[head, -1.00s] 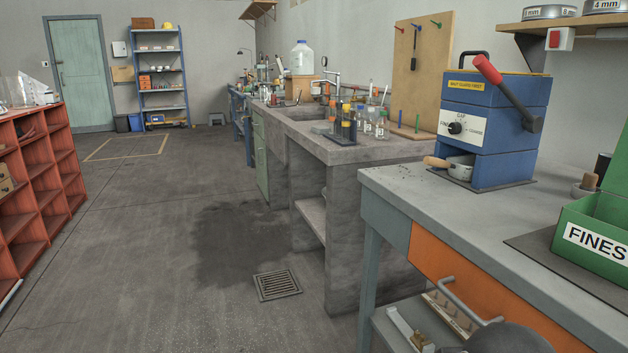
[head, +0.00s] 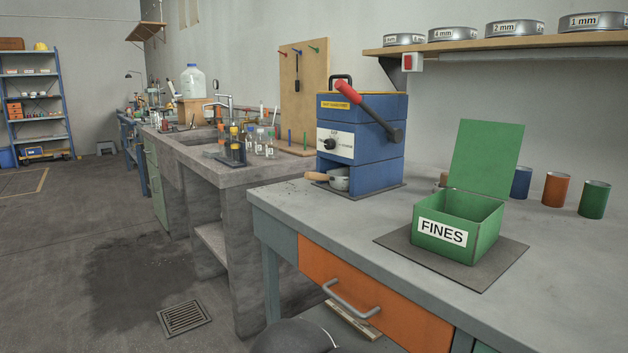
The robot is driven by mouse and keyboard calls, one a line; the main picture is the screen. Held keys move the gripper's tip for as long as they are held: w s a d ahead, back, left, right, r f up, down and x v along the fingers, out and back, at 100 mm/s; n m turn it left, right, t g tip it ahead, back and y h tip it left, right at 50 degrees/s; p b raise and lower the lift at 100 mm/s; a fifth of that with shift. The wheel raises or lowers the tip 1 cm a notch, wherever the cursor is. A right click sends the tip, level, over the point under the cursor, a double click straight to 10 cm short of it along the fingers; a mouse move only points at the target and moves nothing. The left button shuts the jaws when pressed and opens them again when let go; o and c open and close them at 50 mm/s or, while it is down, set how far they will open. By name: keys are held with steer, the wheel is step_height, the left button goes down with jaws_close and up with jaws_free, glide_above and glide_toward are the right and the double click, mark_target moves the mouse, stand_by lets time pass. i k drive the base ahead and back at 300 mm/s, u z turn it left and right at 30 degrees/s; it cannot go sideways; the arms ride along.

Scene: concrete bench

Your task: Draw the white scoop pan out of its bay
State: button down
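The scoop pan (head: 340,181) is a small pale pan with a wooden handle (head: 316,177). It sits in the low bay at the foot of the blue machine (head: 361,141), with the handle sticking out to the left. The back of the pan is hidden inside the bay. The machine has a dial on its front and a red-handled lever (head: 358,100) slanting down to the right. My gripper is not in view; only dark rounded parts show at the bottom edge, and they seem to be mine.
An open green FINES box (head: 477,237) stands on a dark mat (head: 488,278) right of the machine. Blue, orange and green cups stand behind it. The bench top (head: 300,212) is clear in front of the machine. An orange drawer with a handle (head: 350,301) faces me below.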

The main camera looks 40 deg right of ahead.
mark_target(339, 179)
steer(key=u, duration=0.05)
steer(key=i, duration=0.4)
steer(key=z, duration=1.35)
steer(key=k, duration=0.5)
steer(key=z, duration=0.35)
